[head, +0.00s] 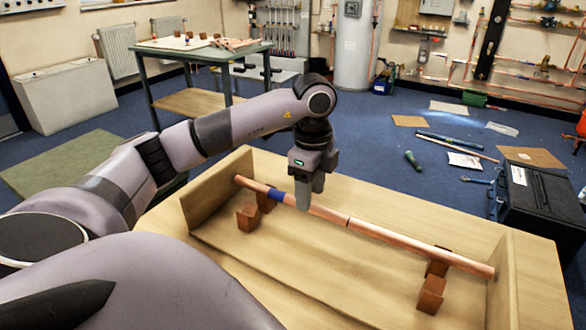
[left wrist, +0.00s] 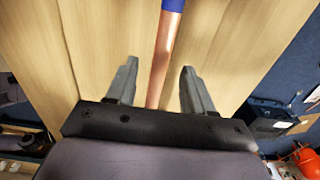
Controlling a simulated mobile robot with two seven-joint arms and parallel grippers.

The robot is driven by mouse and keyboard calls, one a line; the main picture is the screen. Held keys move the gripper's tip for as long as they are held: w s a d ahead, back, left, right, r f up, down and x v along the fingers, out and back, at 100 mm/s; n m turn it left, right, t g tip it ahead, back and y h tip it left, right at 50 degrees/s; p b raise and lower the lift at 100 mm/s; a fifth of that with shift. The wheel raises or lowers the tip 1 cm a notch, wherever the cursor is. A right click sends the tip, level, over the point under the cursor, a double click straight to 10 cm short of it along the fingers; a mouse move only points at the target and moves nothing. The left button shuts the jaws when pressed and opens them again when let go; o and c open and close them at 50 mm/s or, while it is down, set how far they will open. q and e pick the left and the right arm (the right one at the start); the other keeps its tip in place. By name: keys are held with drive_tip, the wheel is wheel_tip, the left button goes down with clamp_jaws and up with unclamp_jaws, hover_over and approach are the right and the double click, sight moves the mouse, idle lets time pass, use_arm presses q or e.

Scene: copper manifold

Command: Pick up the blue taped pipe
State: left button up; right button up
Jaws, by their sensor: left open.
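The copper pipe (head: 390,237) with a blue tape band (head: 277,195) lies slanting across brown blocks in a wooden, trough-like stand. A thin dark line crosses the pipe near its middle. My left gripper (head: 310,197) points down at the pipe, just right of the blue band, and hides a short piece of it. In the left wrist view, the open left gripper (left wrist: 159,68) has a finger on each side of the pipe (left wrist: 164,50), with the blue tape (left wrist: 173,5) at the top edge. Whether the fingers touch the pipe cannot be told. My right gripper is not in view.
Brown blocks (head: 247,216) (head: 431,294) stand near both pipe ends. Upright boards (head: 215,188) (head: 502,285) close the stand's two ends. A black toolbox (head: 540,205) stands to the right. Tools and cardboard lie on the blue floor; a worktable (head: 205,50) stands behind.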

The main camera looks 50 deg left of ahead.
use_arm(q)
drive_tip(key=shift+f, duration=1.35)
clamp_jaws()
idle(0.3)
